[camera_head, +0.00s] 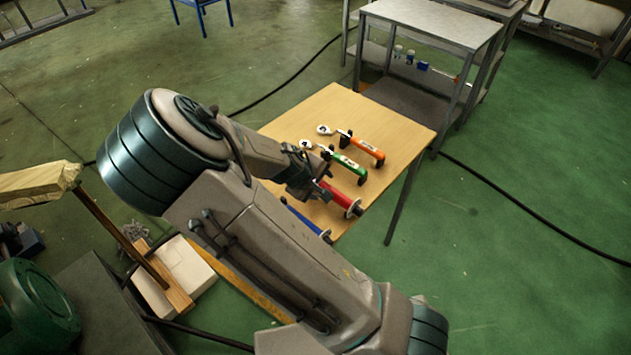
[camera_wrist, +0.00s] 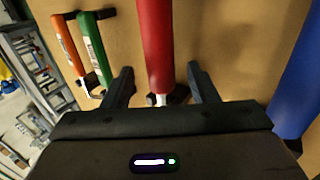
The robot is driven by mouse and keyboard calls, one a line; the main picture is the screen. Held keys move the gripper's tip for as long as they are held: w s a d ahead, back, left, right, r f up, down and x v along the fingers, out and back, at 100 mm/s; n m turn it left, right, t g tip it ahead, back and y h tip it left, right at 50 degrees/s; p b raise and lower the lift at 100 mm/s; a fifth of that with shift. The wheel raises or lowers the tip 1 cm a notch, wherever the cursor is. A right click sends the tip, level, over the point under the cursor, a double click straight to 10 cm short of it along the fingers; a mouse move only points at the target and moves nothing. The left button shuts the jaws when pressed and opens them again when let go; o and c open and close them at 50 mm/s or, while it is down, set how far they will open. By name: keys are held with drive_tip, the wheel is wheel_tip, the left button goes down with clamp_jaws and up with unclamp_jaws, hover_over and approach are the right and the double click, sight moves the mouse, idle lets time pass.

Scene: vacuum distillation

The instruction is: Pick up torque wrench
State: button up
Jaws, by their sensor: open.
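Several torque wrenches lie on a wooden table (camera_head: 401,112). The red-handled wrench (camera_head: 341,197) shows in the wrist view (camera_wrist: 155,45) between the fingers of my gripper (camera_wrist: 160,82). The fingers are apart, one on each side of it, with visible gaps. In the head view my gripper (camera_head: 305,187) is beside the red wrench and partly hidden by my arm. The green-handled wrench (camera_head: 348,165) and orange-handled wrench (camera_head: 368,149) lie farther back. The blue-handled wrench (camera_head: 306,222) lies nearer, partly hidden by my arm; it shows at the right of the wrist view (camera_wrist: 296,85).
A metal workbench (camera_head: 428,22) stands behind the table. The green and orange wrenches are to the left in the wrist view, and the blue one is to the right. The table's back right part is clear. A black cable (camera_head: 530,210) runs across the green floor.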

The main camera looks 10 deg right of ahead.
drive_tip(key=shift+w+d+f, duration=0.2)
drive_tip(key=shift+f, duration=0.2)
clamp_jaws()
drive_tip(key=shift+r, duration=0.15)
